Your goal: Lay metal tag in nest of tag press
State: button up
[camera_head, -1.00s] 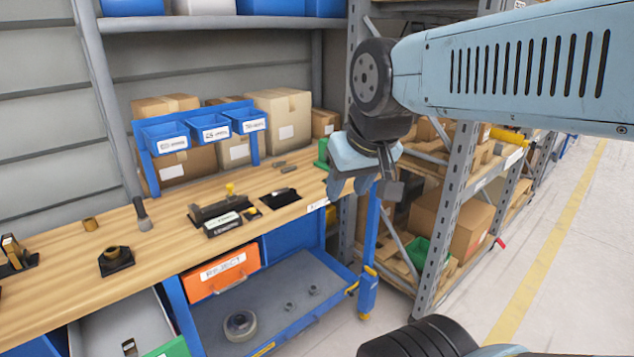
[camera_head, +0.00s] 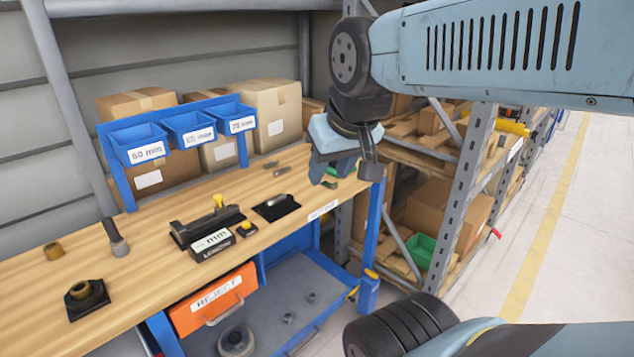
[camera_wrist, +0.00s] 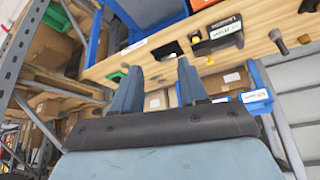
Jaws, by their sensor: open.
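My gripper (camera_head: 334,170) hangs above the right end of the wooden bench (camera_head: 150,255). Its two fingers are spread and empty, as the wrist view also shows (camera_wrist: 157,75). A low black device with a yellow knob (camera_head: 208,224), which looks like the tag press, stands on the bench left of my gripper. Its nest cannot be made out. A dark mat (camera_head: 286,212) just right of it carries a small grey metal piece (camera_head: 276,200). More small grey pieces (camera_head: 281,171) lie farther back. I cannot tell which piece is the metal tag.
Blue bins (camera_head: 188,129) on a blue frame and cardboard boxes (camera_head: 272,110) stand along the back. An orange reject drawer (camera_head: 212,300) hangs under the bench. A black block with a brass ring (camera_head: 86,294) stands at left. Metal shelving (camera_head: 462,195) is at right.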

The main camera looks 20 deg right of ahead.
jog(key=shift+o, duration=0.9)
jog(key=shift+w+d, duration=0.15)
jog(key=shift+o, duration=0.3)
jog(key=w+d+f+t+h, duration=0.2)
jog(key=w+d+t+h, duration=0.1)
jog(key=w+d, duration=0.8)
jog(key=w, duration=0.4)
jog(key=shift+w+f, duration=0.3)
jog(key=shift+f, duration=0.1)
jog(key=w+d+f+n+t, duration=0.2)
jog(key=w+d+f, duration=0.4)
jog(key=w+d, duration=0.25)
jog(key=w+d+f+n+t+y, duration=0.1)
jog(key=w+d+f+t+y, duration=0.1)
jog(key=f, duration=0.3)
jog(key=w+d+f+n+t+y, duration=0.1)
jog(key=w+d+f+y, duration=0.15)
jog(key=f, duration=0.25)
jog(key=t+y, duration=0.3)
jog(key=y, duration=0.2)
send_near(336, 185)
jog(key=x, duration=0.9)
jog(key=c, duration=1)
